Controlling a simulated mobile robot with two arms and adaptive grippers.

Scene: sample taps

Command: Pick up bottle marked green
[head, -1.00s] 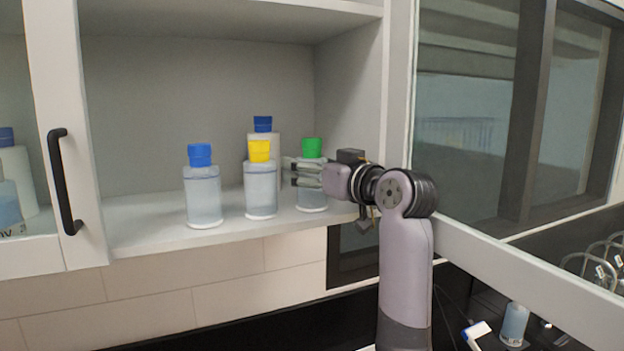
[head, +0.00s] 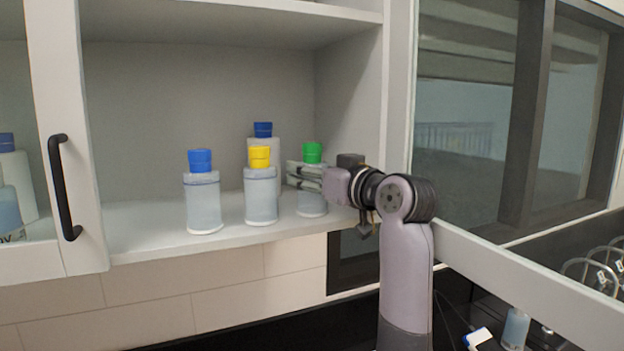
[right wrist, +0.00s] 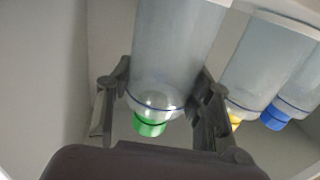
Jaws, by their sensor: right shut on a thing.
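The bottle marked green (head: 312,203) is a clear bottle with a green cap (head: 312,152), upright at the right end of the cabinet shelf. My right gripper (head: 306,177) reaches in from the right and is shut around the upper part of this bottle, below the cap. In the right wrist view the green-capped bottle (right wrist: 172,55) sits between the two fingers of the gripper (right wrist: 168,100). That view shows it upside down. My left gripper is not in view.
A yellow-capped bottle (head: 260,195) stands just left of the green one. A blue-capped bottle (head: 263,130) stands behind it, and another blue-capped bottle (head: 203,200) is further left. The cabinet's side wall (head: 352,110) is close on the right. The shelf's left part is clear.

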